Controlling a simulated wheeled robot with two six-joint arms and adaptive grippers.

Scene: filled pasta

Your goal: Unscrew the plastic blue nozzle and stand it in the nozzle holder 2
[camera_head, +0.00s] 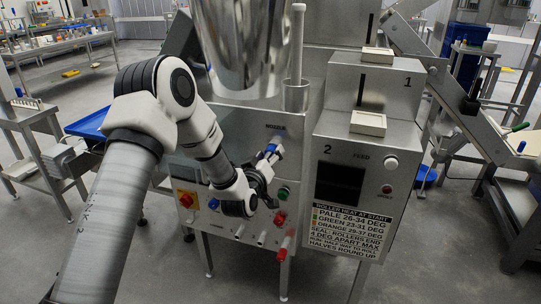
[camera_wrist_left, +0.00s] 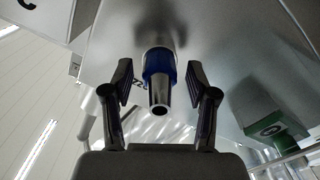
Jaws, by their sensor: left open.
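The blue nozzle (camera_head: 271,150) sticks out of the front of the steel machine, just below the NOZZLE label. In the left wrist view the nozzle (camera_wrist_left: 160,62) has a blue collar and a tapered metal tip that points toward the camera. My left gripper (camera_head: 263,176) is open at the nozzle. Its two dark fingers stand on either side of the blue collar, with a gap visible on each side. Several short pegs (camera_head: 262,238) stick out low on the machine front. I cannot tell which of them, if any, is nozzle holder 2. My right gripper is not in view.
A green button (camera_head: 284,192) and red knobs (camera_head: 280,218) sit close to the right of my gripper. A box marked 2 with a dark screen (camera_head: 339,184) stands further right. A steel hopper (camera_head: 240,45) hangs above. A blue tray (camera_head: 90,123) lies at left.

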